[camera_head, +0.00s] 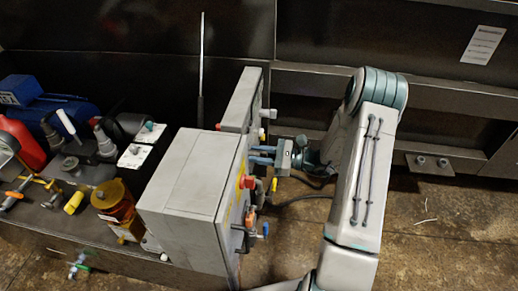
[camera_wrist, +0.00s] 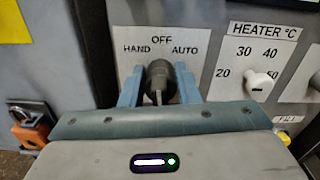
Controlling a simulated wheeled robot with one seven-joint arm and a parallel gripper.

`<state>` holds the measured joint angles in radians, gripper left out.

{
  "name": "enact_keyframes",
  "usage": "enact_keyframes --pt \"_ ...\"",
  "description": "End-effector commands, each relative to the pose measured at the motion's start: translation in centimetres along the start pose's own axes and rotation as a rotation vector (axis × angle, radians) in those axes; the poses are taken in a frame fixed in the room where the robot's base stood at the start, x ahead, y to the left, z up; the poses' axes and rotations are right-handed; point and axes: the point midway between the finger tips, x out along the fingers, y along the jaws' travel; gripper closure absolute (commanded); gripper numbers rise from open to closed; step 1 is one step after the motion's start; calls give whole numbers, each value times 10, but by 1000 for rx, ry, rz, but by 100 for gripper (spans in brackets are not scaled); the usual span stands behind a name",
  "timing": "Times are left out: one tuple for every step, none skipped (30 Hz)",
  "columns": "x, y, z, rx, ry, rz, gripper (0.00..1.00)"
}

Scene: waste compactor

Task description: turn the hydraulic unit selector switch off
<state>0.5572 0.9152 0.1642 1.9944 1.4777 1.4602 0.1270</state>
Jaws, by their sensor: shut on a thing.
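The selector switch (camera_wrist: 158,82) is a black knob on a pale label plate (camera_wrist: 150,45) marked HAND, OFF and AUTO in the wrist view. Its light pointer line seems to run roughly upright, but the exact setting is hard to tell. My gripper (camera_wrist: 158,88) has its two blue fingers on either side of the knob, shut on it. In the head view my gripper (camera_head: 257,155) reaches from the right to the front of the grey control box; the knob is hidden there.
A white heater dial (camera_wrist: 260,85) sits right of the switch. An orange padlock (camera_wrist: 32,130) is at lower left. In the head view a red button (camera_head: 247,182) is on the nearer grey box (camera_head: 190,190). Pumps and valves crowd the left; the floor at right is open.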

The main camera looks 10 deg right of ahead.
Motion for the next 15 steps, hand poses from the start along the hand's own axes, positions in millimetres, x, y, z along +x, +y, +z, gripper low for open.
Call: enact_keyframes --pt "-1 0 2 25 1 -1 94" --pt "-1 0 2 37 1 -1 94" --pt "-1 -1 2 54 1 -1 94" --pt "-1 -1 2 65 1 -1 94" --pt "-1 -1 1 75 1 -1 94" --pt "-1 -1 1 87 1 -1 94" --pt "-1 -1 1 94 1 -1 94" --pt "-1 -1 0 100 1 -1 94" --pt "-1 -1 0 107 1 -1 94" --pt "-1 -1 0 111 1 -1 94" --pt "-1 -1 0 115 1 -1 94" --pt "-1 -1 0 119 1 -1 94" --pt "-1 -1 0 121 1 -1 94" --pt "-1 -1 0 122 1 -1 94" --pt "-1 -1 -1 123 1 -1 94"
